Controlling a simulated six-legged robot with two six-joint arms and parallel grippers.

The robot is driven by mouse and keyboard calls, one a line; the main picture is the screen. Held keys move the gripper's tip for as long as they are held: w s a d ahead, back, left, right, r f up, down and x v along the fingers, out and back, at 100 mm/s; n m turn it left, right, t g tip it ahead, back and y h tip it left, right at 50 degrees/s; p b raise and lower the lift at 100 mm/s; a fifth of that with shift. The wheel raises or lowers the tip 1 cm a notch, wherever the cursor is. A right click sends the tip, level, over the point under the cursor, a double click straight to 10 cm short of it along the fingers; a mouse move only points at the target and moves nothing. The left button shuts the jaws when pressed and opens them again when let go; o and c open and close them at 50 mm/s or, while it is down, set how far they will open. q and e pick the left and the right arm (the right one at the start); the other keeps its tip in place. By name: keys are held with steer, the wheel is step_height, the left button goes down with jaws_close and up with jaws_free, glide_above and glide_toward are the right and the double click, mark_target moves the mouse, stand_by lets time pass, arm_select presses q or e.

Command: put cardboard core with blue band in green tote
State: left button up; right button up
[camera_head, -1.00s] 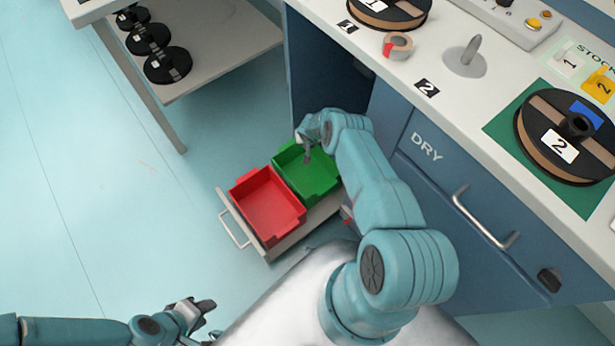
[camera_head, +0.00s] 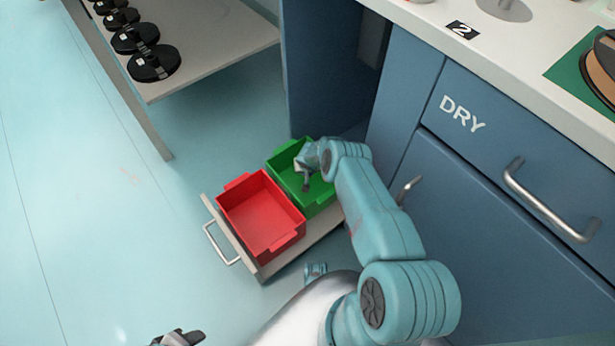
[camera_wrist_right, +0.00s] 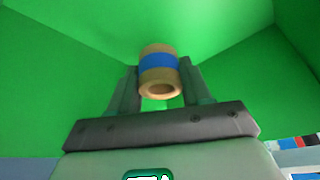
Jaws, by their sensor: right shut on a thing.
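The cardboard core (camera_wrist_right: 159,70), a short tan tube with a blue band, shows in the right wrist view between the fingers of my right gripper (camera_wrist_right: 160,88). That gripper is shut on it. Green walls surround it there. In the head view my right gripper (camera_head: 304,182) reaches down into the green tote (camera_head: 283,160); the core cannot be made out in that view. My left gripper (camera_head: 180,338) shows only partly at the bottom edge, away from the totes, and its opening is unclear.
A red tote (camera_head: 262,215) sits empty beside the green one in the pulled-out drawer (camera_head: 225,238). Blue cabinets (camera_head: 440,165) stand to the right. A shelf (camera_head: 215,65) with several black reels is at upper left. Floor on the left is clear.

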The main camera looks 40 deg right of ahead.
step_height(320, 180, down, 2)
steer(key=shift+f+b, duration=0.25)
steer(key=shift+b, duration=0.3)
steer(key=shift+f, duration=0.1)
steer(key=shift+r, duration=0.25)
steer(key=shift+f, duration=0.25)
steer(key=o, duration=1)
arm_select(q)
steer(key=shift+w+a+f, duration=0.1)
steer(key=shift+w+f, duration=0.25)
steer(key=shift+f, duration=0.3)
steer(key=shift+w+a+f, duration=0.1)
steer(key=shift+w+f, duration=0.25)
steer(key=shift+f, duration=0.25)
arm_select(e)
steer(key=shift+r, duration=0.15)
